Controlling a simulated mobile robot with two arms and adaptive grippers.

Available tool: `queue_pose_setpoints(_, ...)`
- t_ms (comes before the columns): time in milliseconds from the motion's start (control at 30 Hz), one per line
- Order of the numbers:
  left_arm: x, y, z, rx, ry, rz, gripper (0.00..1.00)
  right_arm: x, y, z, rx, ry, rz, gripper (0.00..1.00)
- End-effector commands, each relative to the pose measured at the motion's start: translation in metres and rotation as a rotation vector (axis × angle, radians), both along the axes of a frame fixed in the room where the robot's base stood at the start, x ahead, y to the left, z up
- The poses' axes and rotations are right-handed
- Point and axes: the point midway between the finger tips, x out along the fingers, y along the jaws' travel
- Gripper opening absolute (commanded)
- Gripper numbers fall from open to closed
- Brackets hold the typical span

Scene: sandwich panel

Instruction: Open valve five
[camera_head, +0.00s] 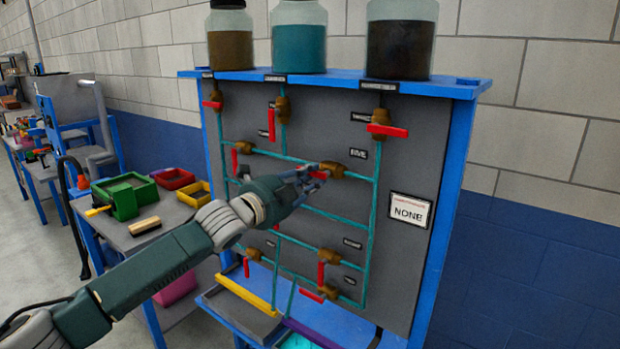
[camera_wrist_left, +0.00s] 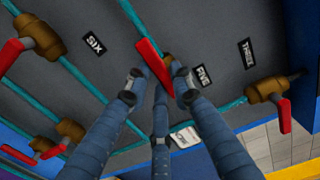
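Valve five is a brass valve (camera_head: 332,168) with a red handle on the panel, just below the FIVE label (camera_head: 358,153). My left gripper (camera_head: 312,178) is at this valve and partly hides its handle in the head view. In the left wrist view the red handle (camera_wrist_left: 152,60) slants between the fingertips of my left gripper (camera_wrist_left: 160,85), with the brass body behind it and the FIVE label (camera_wrist_left: 203,77) to its right. The fingers are spread apart; I cannot tell whether any touches the handle. My right gripper is not in view.
Other red-handled valves sit close by, such as the one near the SIX label (camera_wrist_left: 40,36) and one at upper right (camera_head: 381,122). Teal pipes (camera_head: 340,216) cross the grey panel. Jars (camera_head: 299,36) stand on top. A sign (camera_head: 409,210) reads NONE. A side table holds bins (camera_head: 124,197).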

Motion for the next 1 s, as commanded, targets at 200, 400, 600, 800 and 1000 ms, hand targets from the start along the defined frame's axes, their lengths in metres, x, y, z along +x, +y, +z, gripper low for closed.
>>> queue_pose_setpoints(200, 0.000, 0.000, 0.000, -0.003, 0.002, 0.000, 0.40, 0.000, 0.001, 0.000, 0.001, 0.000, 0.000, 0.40)
queue_pose_setpoints(400, -0.002, 0.002, 0.001, -0.005, 0.003, -0.001, 0.40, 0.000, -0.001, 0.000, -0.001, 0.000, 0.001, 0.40)
queue_pose_setpoints(600, -0.021, 0.016, 0.000, -0.005, 0.003, -0.001, 0.40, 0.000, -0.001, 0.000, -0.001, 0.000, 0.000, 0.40)
queue_pose_setpoints(800, -0.055, 0.042, 0.000, -0.003, 0.002, 0.002, 0.40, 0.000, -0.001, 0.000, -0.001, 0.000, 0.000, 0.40)
queue_pose_setpoints(1000, -0.084, 0.062, -0.001, -0.003, 0.002, 0.001, 0.40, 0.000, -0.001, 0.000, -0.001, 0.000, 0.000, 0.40)
